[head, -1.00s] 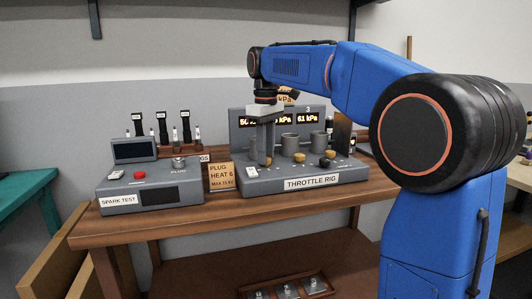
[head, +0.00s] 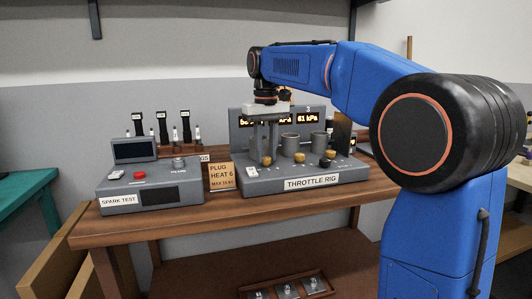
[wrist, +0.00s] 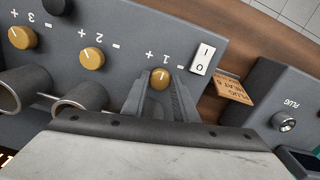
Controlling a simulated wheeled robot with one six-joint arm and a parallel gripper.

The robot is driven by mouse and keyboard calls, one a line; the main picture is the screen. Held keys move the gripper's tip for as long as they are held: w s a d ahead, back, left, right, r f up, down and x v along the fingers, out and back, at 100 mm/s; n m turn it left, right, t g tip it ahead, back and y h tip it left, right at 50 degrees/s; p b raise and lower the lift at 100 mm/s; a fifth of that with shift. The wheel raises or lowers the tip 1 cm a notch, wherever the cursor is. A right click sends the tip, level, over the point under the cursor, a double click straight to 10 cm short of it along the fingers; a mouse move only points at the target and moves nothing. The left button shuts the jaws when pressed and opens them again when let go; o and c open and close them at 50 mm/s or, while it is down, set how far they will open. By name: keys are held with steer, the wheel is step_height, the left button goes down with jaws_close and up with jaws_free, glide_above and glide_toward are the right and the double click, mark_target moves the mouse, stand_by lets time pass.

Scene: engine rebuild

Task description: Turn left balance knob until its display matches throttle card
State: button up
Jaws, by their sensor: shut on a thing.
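The left balance knob (wrist: 159,76), yellow with a white pointer and marked 1, sits on the front of the grey throttle rig (head: 347,172). My gripper (wrist: 160,82) points down with its fingers on either side of this knob and is shut on it. In the head view, my gripper (head: 264,155) stands over the rig's left end. The rig's display (head: 307,118) shows 61 kPa at the right; my gripper covers most of the left reading. An orange card behind my gripper is mostly hidden and cannot be read.
Yellow knobs 2 (wrist: 91,58) and 3 (wrist: 21,37) and metal cylinders (head: 289,144) stand close beside my gripper. A white rocker switch (wrist: 203,58) is on its other side. The plug card (head: 221,176) and spark tester (head: 150,187) are to the left.

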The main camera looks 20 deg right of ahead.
steer(key=shift+m, duration=1.2)
steer(key=o, duration=1.1)
steer(key=shift+c, duration=0.2)
steer(key=shift+r, duration=0.1)
